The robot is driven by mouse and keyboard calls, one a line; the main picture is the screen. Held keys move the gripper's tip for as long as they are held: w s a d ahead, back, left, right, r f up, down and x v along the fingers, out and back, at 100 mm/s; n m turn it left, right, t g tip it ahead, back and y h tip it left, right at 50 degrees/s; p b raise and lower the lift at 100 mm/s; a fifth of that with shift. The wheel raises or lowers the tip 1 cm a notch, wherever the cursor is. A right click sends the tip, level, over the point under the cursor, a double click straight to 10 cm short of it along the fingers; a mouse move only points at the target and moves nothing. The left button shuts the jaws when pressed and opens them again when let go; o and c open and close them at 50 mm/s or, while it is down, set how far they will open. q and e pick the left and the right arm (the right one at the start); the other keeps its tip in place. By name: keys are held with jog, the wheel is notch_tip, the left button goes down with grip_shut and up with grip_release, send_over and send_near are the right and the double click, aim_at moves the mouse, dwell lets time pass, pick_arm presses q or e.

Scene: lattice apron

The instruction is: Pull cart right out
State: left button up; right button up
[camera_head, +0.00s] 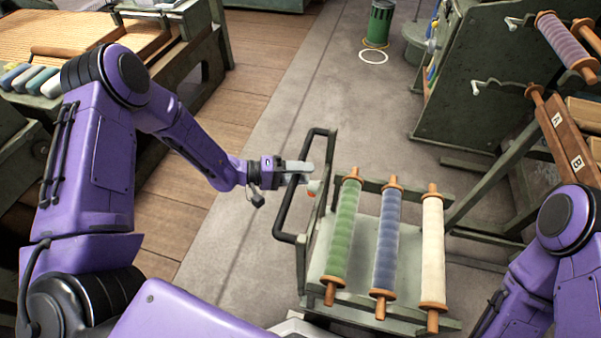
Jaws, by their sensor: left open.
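The cart (316,262) stands just in front of me, a grey-green frame with a flat top. A black handle bar (285,208) runs along its left side. Three rolls lie on the cart: a green one (342,236), a blue one (387,243) and a cream one (433,250). My left gripper (308,177) is at the upper part of the handle, with its fingers open around or beside the bar; I cannot tell which. My right arm shows at the lower right, but its gripper is out of view.
A green rack (475,95) with rolls stands at the right, its legs close to the cart. A green bin (378,24) stands at the back. The grey floor behind the cart is clear.

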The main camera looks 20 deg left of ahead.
pick_arm(q)
jog(key=v, duration=1)
jog(key=shift+s+a, duration=0.15)
jog(key=shift+a, duration=0.15)
